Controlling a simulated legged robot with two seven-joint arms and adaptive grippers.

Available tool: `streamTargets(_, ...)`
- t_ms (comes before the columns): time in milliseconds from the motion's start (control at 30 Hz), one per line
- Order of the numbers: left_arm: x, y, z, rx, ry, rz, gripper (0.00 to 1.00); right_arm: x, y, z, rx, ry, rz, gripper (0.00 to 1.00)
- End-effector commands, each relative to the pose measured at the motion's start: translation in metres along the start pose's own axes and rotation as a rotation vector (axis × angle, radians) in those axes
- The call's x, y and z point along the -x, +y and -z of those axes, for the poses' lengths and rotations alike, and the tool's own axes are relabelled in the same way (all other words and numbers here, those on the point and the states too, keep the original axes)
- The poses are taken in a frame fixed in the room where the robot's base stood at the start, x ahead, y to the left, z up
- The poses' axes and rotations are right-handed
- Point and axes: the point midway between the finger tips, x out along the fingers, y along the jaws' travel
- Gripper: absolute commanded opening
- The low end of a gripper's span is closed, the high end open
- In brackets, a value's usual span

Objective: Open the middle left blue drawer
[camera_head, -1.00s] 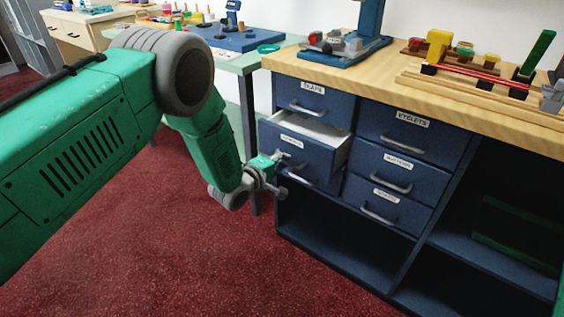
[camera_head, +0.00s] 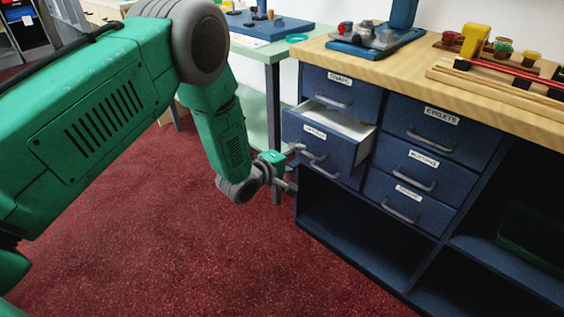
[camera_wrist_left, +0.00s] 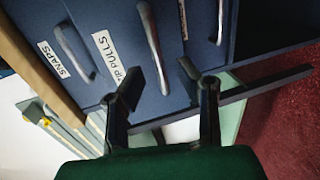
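The middle left blue drawer (camera_head: 318,143), labelled ZIP PULLS in the wrist view (camera_wrist_left: 125,25), is pulled partly out, with its pale inside showing from above. Its grey handle (camera_head: 314,155) also shows in the left wrist view (camera_wrist_left: 150,45). My left gripper (camera_head: 294,168) is just in front of the drawer face at the handle. In the left wrist view its two dark fingers (camera_wrist_left: 160,72) are spread apart, with the handle's near end between or just ahead of them; contact cannot be told. My right gripper is not in view.
The SNAPS drawer (camera_head: 340,90) above is shut. The drawers to the right, including EYELETS (camera_head: 424,128), are shut. Open shelves lie below. The wooden counter top (camera_head: 390,75) holds tools and small parts. A pale green table (camera_head: 262,52) stands to the left; red carpet (camera_head: 180,230) is clear.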

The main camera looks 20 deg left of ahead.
Motion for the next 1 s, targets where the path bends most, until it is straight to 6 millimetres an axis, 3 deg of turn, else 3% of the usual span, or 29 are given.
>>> streamTargets(200, 0.049, -0.002, 0.003, 0.006, 0.003, 0.003, 0.30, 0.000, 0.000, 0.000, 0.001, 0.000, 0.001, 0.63)
streamTargets(400, 0.074, -0.002, 0.002, 0.002, 0.000, 0.002, 0.30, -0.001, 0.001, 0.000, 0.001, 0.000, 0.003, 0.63)
streamTargets(1000, 0.081, -0.003, 0.003, 0.002, 0.000, 0.001, 0.30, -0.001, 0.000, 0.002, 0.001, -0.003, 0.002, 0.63)
